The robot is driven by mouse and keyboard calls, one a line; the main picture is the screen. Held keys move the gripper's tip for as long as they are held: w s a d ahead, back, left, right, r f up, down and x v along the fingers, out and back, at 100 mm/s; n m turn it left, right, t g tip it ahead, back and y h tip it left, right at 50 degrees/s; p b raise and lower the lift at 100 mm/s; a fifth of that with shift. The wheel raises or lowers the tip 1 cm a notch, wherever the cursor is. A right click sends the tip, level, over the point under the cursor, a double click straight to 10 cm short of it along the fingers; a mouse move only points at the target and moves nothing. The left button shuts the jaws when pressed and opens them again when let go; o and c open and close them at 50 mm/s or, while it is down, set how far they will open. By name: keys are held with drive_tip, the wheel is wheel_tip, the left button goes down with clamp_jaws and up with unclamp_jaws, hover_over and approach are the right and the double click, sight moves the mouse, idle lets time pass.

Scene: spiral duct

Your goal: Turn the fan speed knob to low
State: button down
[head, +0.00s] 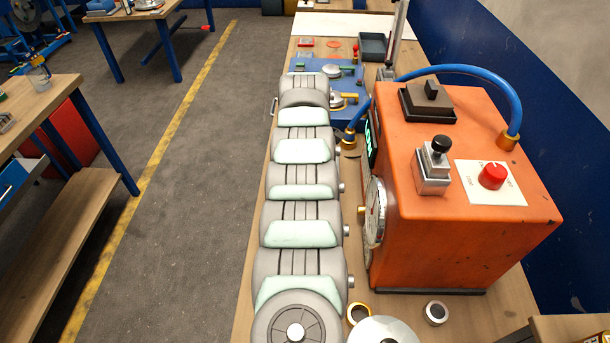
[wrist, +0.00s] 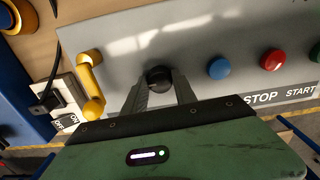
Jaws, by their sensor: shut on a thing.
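In the wrist view, my gripper (wrist: 158,90) is shut on a round black knob (wrist: 158,73) on a light grey panel (wrist: 150,38). One fingertip is on each side of the knob. The knob's pointer and any low mark are not visible. In the head view, my arm runs away over the bench and its gripper is hidden. A red knob (head: 492,176) sits on a white marked plate on top of an orange machine (head: 470,240), apart from my arm. Its marks are too small to read.
On the panel, a blue button (wrist: 220,68) and a red button (wrist: 273,59) are right of the knob, above STOP and START. A yellow handle (wrist: 91,83) and a switch (wrist: 67,105) are left. A blue hose (head: 450,69) arches over the orange machine.

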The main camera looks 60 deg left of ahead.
drive_tip(key=n, duration=1.3)
drive_tip(key=shift+n, duration=0.3)
drive_tip(key=shift+r, duration=0.1)
idle(0.3)
drive_tip(key=c, duration=1)
unclamp_jaws()
wheel_tip(320, 180, up, 11)
drive_tip(key=shift+p, duration=0.45)
